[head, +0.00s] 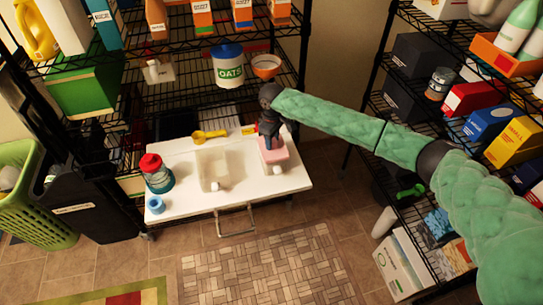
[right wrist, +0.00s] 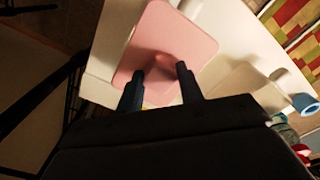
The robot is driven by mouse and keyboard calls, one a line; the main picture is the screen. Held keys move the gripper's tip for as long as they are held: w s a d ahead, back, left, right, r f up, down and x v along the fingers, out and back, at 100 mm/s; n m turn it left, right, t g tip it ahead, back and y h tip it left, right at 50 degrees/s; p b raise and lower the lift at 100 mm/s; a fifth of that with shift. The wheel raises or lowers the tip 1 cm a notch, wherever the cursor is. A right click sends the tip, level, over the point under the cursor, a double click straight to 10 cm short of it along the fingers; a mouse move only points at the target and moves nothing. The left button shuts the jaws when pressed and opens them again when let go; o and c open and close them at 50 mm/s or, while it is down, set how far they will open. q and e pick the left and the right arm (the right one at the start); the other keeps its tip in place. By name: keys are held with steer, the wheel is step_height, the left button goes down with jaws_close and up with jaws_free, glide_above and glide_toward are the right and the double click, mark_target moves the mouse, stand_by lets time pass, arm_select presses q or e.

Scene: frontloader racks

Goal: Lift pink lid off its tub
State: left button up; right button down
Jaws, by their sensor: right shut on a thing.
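The pink lid (head: 278,157) sits at the right part of the white cart top, and it fills the upper middle of the right wrist view (right wrist: 172,35) as a flat rounded square. My right gripper (head: 270,142) points down over it. In the right wrist view its two dark fingers (right wrist: 160,85) are on either side of the lid's raised pink middle and shut on it. A pale tub seems to be under the lid; it is mostly hidden, and I cannot tell whether lid and tub touch. My left gripper is not in view.
On the white cart (head: 292,180) are an open pale bin (head: 215,170), a yellow scoop (head: 208,135), a red-lidded jar (head: 156,175) and a blue ring (head: 155,204). An oats tub (head: 228,68) and an orange bowl (head: 265,66) stand on the rack behind. Another loaded rack is at right.

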steer(key=shift+r, duration=0.2)
steer(key=shift+r+p, duration=1.9)
steer(key=shift+p, duration=0.05)
